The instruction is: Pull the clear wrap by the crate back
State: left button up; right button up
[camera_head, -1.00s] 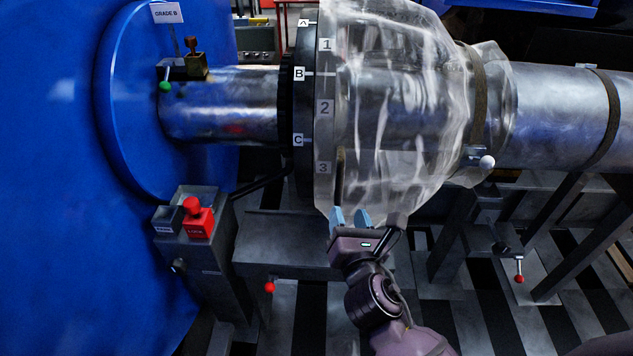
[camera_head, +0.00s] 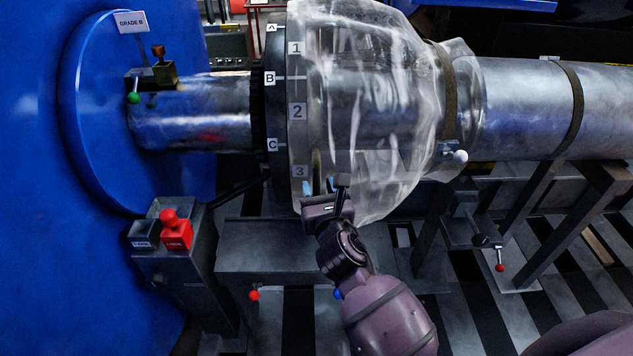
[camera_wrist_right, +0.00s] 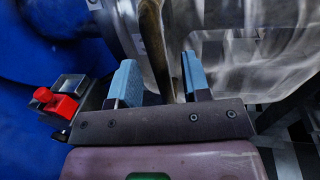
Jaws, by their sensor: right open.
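The clear wrap (camera_head: 385,110) is a crinkled transparent sheet around the metal shaft, right of the ring with labels 1, 2, 3. A brown band (camera_head: 449,100) cinches its right end. My right gripper (camera_head: 309,188) is at the wrap's lower left edge, near label 3; its fingers are partly hidden. In the right wrist view its blue fingers (camera_wrist_right: 160,80) are apart. A brown strip (camera_wrist_right: 153,40) appears in the gap between them, with the wrap (camera_wrist_right: 240,65) behind and to the right. I cannot tell whether they touch. My left gripper is out of view. I cannot make out a crate.
A blue flange (camera_head: 110,90) stands at left. A grey control box (camera_head: 185,255) with a red button (camera_head: 176,232) is at lower left. Metal stands (camera_head: 500,205) with a red-knobbed lever (camera_head: 499,267) are at lower right. The metal shaft (camera_head: 520,105) continues right.

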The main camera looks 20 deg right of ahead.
jog(key=shift+w+d, duration=0.1)
jog(key=shift+w, duration=1.1)
jog(key=shift+c, duration=0.2)
grip_shut()
